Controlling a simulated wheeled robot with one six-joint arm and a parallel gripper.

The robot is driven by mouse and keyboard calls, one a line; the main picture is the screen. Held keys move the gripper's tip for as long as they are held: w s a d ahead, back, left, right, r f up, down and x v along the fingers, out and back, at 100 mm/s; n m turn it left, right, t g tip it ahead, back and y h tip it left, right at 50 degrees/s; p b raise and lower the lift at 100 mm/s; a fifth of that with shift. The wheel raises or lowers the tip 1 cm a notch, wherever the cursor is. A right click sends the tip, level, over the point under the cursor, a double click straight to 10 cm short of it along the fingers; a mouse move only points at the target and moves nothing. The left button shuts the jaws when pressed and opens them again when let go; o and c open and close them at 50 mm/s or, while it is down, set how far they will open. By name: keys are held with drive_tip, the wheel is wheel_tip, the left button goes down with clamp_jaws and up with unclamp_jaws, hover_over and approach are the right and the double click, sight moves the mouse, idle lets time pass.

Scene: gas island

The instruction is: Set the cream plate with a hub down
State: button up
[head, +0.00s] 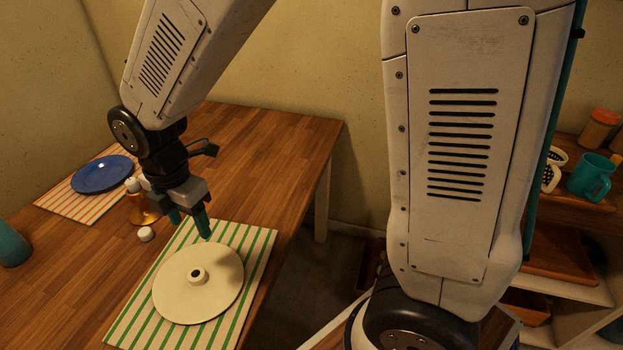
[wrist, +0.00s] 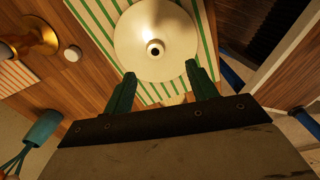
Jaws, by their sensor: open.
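The cream plate with a hub (head: 215,291) lies flat on a green-striped mat (head: 259,251) on the wooden table. Its raised hub with a dark hole faces up. My gripper (head: 190,226) is open and empty above the mat, past the plate's rim on the side away from the head camera. In the wrist view the plate (wrist: 134,32) is beyond the spread teal fingertips (wrist: 160,72), and nothing is between them. I see no contact between the fingers and the plate.
A blue plate (head: 101,174) sits on an orange-striped mat (head: 66,205) at the back left. An orange-brown object (head: 143,213) and a small white piece (head: 146,234) stand near my gripper. A teal cup (head: 12,246) is at the left edge. A shelf with a teal mug (head: 591,178) is at right.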

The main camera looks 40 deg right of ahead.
drive_tip(key=s+d+r+m, duration=0.8)
drive_tip(key=d+r+m, duration=0.2)
drive_tip(key=d+m, duration=0.2)
drive_tip(key=s+d+r+m, duration=0.1)
drive_tip(key=s+d+m, duration=0.2)
drive_tip(key=s+m, duration=0.2)
drive_tip(key=s+d+r+m+t, duration=0.1)
drive_tip(key=s+d+r+m, duration=0.1)
drive_tip(key=s+m, duration=0.4)
drive_tip(key=shift+d+r, duration=0.2)
drive_tip(key=shift+d, duration=0.25)
drive_tip(key=shift+a, duration=0.1)
